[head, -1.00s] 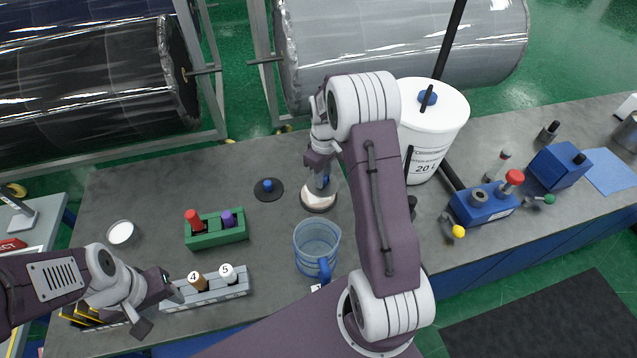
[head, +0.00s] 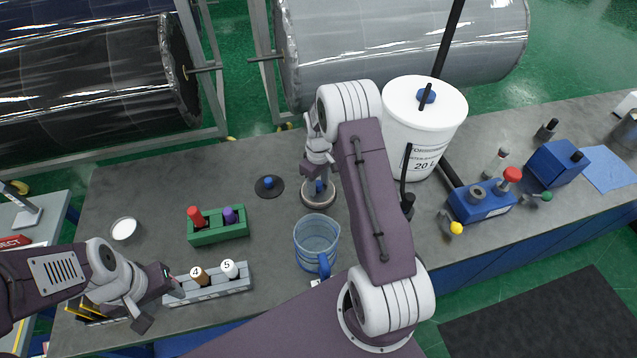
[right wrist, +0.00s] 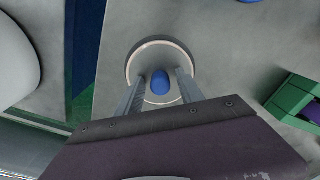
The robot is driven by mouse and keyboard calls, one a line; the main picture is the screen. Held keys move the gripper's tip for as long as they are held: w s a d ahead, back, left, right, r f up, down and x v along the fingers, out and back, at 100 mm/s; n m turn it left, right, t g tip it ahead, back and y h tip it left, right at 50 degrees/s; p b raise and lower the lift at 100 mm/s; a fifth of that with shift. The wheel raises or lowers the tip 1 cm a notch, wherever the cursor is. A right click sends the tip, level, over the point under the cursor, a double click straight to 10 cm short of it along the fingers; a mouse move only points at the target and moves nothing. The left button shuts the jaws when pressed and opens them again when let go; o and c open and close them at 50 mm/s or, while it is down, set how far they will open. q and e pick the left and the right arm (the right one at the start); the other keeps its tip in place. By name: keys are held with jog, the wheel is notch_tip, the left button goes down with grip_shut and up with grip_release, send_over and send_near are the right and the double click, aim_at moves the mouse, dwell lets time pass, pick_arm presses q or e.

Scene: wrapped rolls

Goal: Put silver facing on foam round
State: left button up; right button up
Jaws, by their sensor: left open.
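The silver facing is a grey disc with a blue knob (right wrist: 160,84), seen from above in the right wrist view. It lies on the foam round, whose pale rim (right wrist: 133,62) shows around the disc. In the head view the stack (head: 318,200) sits on the bench, partly hidden by my right gripper (head: 319,180). In the right wrist view my right gripper (right wrist: 160,76) has one finger on each side of the knob, with small gaps showing, so it looks open. My left gripper (head: 160,302) is open and empty at the front left, beside a grey rack.
A dark disc with a blue knob (head: 269,187) lies left of the stack. A blue jug (head: 317,240) stands in front, a white bucket (head: 424,120) to the right. A green rack (head: 218,232), grey rack (head: 212,288) and white dish (head: 124,229) are left.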

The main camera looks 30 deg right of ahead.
aim_at(319, 183)
jog(key=shift+r, duration=0.35)
notch_tip(319, 183, up, 12)
jog(key=b, duration=0.1)
jog(key=shift+f, duration=0.15)
dwell(0.4)
